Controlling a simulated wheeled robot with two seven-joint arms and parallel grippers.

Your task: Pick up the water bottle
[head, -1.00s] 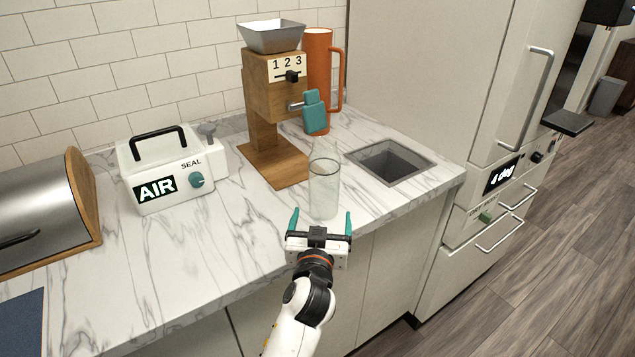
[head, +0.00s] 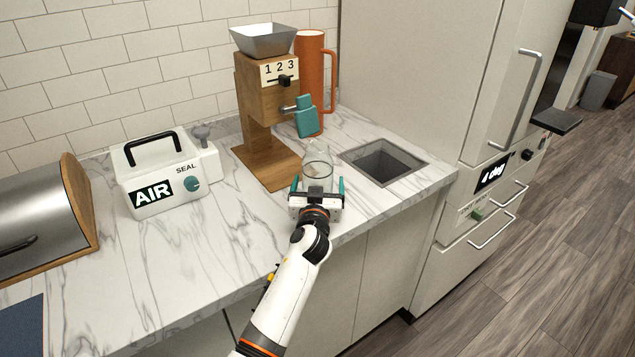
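The clear water bottle (head: 317,163) stands upright on the marble counter, in front of the wooden grinder. Its lower part is hidden behind my gripper. My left gripper (head: 317,184) is open in front of the bottle, its teal fingers reaching forward to the bottle's left and right. Small gaps seem to show between fingers and bottle; I cannot tell whether either touches it. My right gripper is not in view.
The wooden grinder (head: 262,105) with a teal lever (head: 306,117) stands close behind the bottle. An orange pitcher (head: 312,75) is behind that. A square sink opening (head: 383,161) lies to the right, a white sealer box (head: 160,180) to the left.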

